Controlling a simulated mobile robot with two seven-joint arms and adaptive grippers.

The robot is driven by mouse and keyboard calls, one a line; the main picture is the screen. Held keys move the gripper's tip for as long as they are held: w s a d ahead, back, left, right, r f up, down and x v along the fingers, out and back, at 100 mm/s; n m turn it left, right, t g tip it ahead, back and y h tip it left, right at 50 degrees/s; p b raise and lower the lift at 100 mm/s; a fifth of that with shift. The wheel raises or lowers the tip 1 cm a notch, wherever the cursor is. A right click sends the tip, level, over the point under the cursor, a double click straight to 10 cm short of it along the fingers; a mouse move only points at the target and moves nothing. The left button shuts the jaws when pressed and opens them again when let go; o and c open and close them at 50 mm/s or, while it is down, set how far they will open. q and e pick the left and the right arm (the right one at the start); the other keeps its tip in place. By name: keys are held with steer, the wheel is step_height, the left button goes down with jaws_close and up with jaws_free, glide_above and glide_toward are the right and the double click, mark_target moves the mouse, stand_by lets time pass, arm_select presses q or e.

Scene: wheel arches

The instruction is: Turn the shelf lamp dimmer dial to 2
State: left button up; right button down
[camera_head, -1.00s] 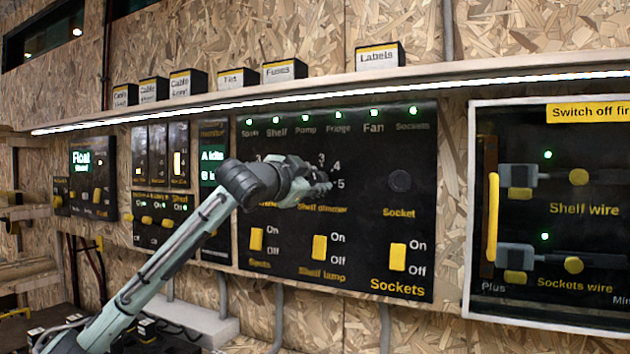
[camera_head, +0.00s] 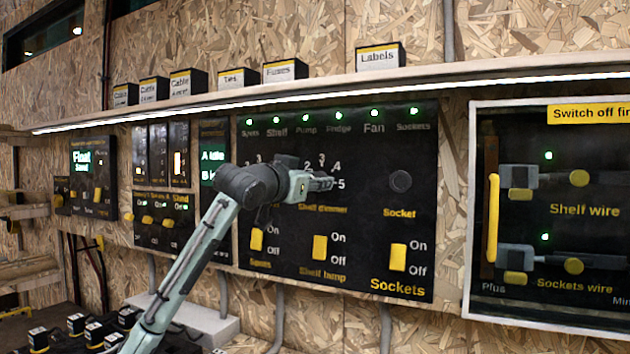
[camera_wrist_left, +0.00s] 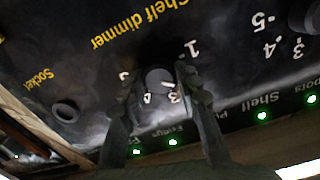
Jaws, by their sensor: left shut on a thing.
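My left gripper (camera_head: 322,182) is at the shelf dimmer on the black panel, beside the numbers 3, 4 and 5. In the left wrist view its two fingers (camera_wrist_left: 158,86) stand on either side of the round dark shelf lamp dimmer dial (camera_wrist_left: 157,75) and are shut on it. That view shows the panel upside down. A short white mark on the dial points roughly towards the 3 side; its exact setting is unclear. The 1 shows near the right finger, and I cannot make out the 2. In the head view the gripper hides the dial. My right gripper is out of view.
The Socket knob (camera_head: 400,181) is right of the dial. Yellow switches, including the shelf lamp switch (camera_head: 319,247), sit below. A lit shelf (camera_head: 350,82) with label boxes runs above. A framed wire panel (camera_head: 550,215) stands at the right.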

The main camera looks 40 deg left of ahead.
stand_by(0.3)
arm_select(q)
steer(key=o, duration=1.2)
steer(key=shift+c, duration=0.2)
steer(key=v, duration=1.2)
steer(key=shift+s+d, duration=0.1)
